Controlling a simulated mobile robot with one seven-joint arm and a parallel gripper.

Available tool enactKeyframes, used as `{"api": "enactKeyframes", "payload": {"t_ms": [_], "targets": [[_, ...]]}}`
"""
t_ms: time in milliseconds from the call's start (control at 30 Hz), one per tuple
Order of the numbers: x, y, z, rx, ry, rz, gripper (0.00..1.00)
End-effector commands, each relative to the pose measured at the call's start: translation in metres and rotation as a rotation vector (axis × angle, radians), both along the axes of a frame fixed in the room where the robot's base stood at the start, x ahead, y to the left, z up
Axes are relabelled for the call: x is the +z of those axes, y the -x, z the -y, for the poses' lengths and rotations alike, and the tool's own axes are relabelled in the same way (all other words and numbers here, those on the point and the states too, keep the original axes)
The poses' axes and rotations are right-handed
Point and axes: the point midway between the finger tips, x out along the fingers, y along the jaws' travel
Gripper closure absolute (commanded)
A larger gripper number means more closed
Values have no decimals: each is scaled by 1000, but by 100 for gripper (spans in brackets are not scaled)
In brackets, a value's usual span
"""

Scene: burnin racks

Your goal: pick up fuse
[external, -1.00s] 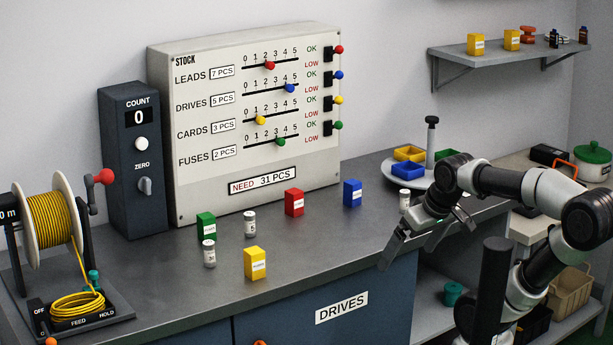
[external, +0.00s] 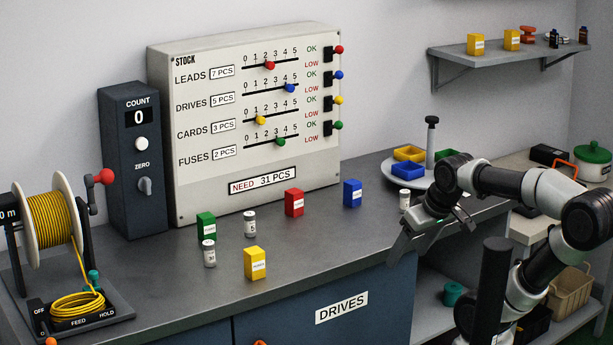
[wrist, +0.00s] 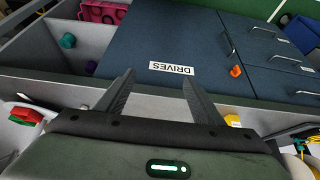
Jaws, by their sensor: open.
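A green box (external: 206,226) stands on the grey counter; its small label is too small to read, and green is the slider colour on the FUSES row. I cannot tell for sure which of these is the fuse. My gripper (external: 430,240) is open and empty at the counter's front right edge. In the wrist view its fingers (wrist: 158,82) are spread over the cabinet front.
Red (external: 294,202), blue (external: 352,193) and yellow (external: 255,263) boxes stand on the counter. The stock board (external: 245,130), count box (external: 135,165) and cable reel (external: 45,225) stand behind and left. A round tray (external: 440,182) with bins is at right.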

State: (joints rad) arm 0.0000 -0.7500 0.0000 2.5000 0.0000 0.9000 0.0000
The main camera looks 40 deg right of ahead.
Motion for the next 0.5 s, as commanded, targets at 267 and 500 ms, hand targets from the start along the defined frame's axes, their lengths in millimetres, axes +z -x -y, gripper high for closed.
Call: {"api": "enactKeyframes", "payload": {"t_ms": [267,500], "targets": [[0,0,0,0,0,0,56],[31,-22,-5,-3,-9,-13,56]]}}
